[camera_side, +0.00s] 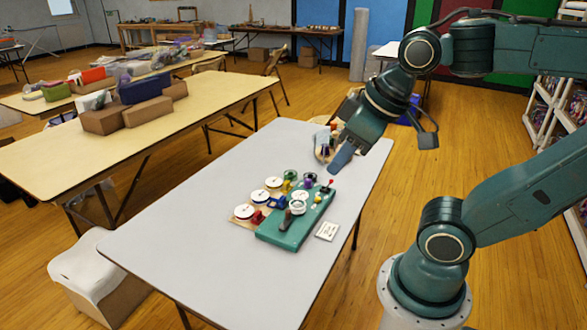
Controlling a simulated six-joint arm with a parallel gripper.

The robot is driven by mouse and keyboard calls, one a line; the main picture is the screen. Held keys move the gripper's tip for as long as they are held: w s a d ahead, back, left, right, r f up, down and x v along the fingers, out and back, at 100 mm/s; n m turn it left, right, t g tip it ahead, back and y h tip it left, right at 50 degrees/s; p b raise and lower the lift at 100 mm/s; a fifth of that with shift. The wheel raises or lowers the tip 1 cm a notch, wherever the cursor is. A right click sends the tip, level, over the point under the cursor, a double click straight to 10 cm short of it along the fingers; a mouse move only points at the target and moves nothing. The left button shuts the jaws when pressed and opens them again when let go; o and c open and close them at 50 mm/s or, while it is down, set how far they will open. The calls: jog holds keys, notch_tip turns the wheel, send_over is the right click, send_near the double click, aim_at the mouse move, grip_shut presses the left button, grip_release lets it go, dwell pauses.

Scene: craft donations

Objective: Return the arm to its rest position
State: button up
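My gripper (341,157) is at the end of my teal arm, over the far right part of the grey table (190,245). Its fingers point down and to the left, above and behind a green board (290,234). I see no object between the fingers, but the view is too small to tell whether they are apart. The arm is bent, with its elbow high at the upper right.
Several round white-topped pieces (245,212) and small coloured parts stand on and beside the green board. A small white card (327,231) lies to its right. A bowl-like container (322,150) is partly hidden behind my gripper. The table's near left is clear.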

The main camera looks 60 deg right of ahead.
jog(key=shift+s+a+f, duration=0.1)
jog(key=shift+s+f, duration=0.1)
jog(key=shift+s, duration=0.3)
dwell(1.0)
